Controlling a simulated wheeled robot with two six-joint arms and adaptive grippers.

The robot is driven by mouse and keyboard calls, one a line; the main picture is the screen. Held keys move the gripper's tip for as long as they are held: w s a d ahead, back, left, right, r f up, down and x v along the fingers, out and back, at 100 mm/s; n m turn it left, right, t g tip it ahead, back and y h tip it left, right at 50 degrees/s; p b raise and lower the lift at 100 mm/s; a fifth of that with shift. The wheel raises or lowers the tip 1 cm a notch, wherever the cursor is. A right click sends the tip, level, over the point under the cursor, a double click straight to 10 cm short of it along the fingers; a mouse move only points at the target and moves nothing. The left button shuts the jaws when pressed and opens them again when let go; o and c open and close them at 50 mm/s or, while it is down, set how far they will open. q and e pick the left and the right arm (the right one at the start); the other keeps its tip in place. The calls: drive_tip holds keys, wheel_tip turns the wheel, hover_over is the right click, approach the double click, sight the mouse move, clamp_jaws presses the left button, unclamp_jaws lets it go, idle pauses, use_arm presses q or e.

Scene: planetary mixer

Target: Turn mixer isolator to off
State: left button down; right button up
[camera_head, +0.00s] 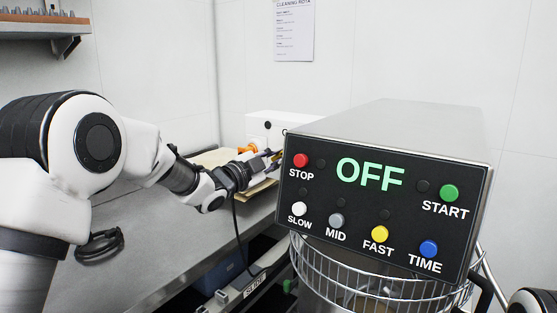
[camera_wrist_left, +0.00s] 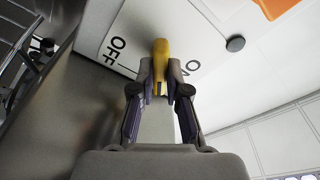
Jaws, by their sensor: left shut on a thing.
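The isolator is a white box on the back wall (camera_head: 262,126), partly hidden behind the mixer head in the head view. In the left wrist view its white face (camera_wrist_left: 145,22) carries the labels OFF and ON. A yellow handle (camera_wrist_left: 160,52) sits between the two labels. My left gripper (camera_wrist_left: 160,88) is shut on this handle, one finger on each side. In the head view my left gripper (camera_head: 272,158) reaches the box beside the mixer, its fingertips partly hidden. The mixer panel (camera_head: 385,205) reads OFF in green. My right gripper is out of view.
The mixer head (camera_head: 400,120) stands close to the right of my left gripper, with a wire bowl guard (camera_head: 350,279) below. A steel counter (camera_head: 150,255) runs under my left arm, with a black handle-like object (camera_head: 100,245) on it. An orange part (camera_wrist_left: 275,8) shows near the box.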

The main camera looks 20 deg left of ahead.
use_arm(q)
drive_tip(key=m+b, duration=0.1)
drive_tip(key=m, duration=0.1)
drive_tip(key=shift+f+m, duration=0.1)
drive_tip(key=shift+m, duration=0.2)
drive_tip(key=shift+m+g+b, duration=0.3)
drive_tip(key=shift+m+b, duration=0.55)
drive_tip(key=shift+m, duration=0.05)
drive_tip(key=m+b, duration=0.1)
drive_tip(key=m, duration=0.2)
drive_tip(key=shift+g+b, duration=0.3)
drive_tip(key=shift+b, duration=0.1)
drive_tip(key=c, duration=1)
unclamp_jaws()
drive_tip(key=shift+c, duration=0.2)
